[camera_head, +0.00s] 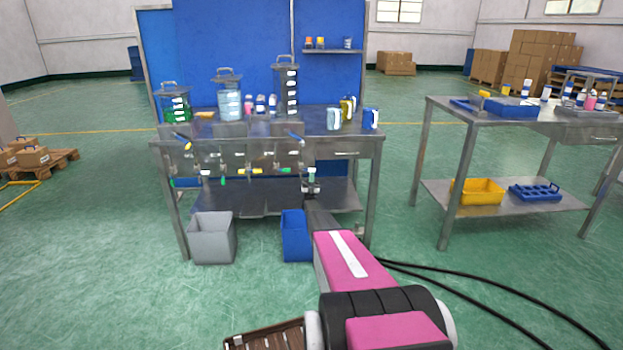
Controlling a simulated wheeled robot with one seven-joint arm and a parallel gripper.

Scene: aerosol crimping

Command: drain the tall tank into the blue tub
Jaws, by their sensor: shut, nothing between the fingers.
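The tall tank (287,88) is the tallest of three clear vessels on the steel bench, at the right of the row. Its contents look dark, and white marks run up its front. A blue lever (295,136) shows at the bench front below it. The blue tub (295,237) stands on the floor under the bench's right half, partly hidden by my arm. My gripper (311,184) is shut and empty in front of the bench, below the blue lever and above the tub. Small details around the fingertips are hard to make out.
A vessel with green liquid (174,104) and one with pale blue liquid (229,101) stand left of the tall tank. Several small taps and pipes hang along the bench front. A grey bin (212,238) stands left of the blue tub. A second bench (520,119) is at right.

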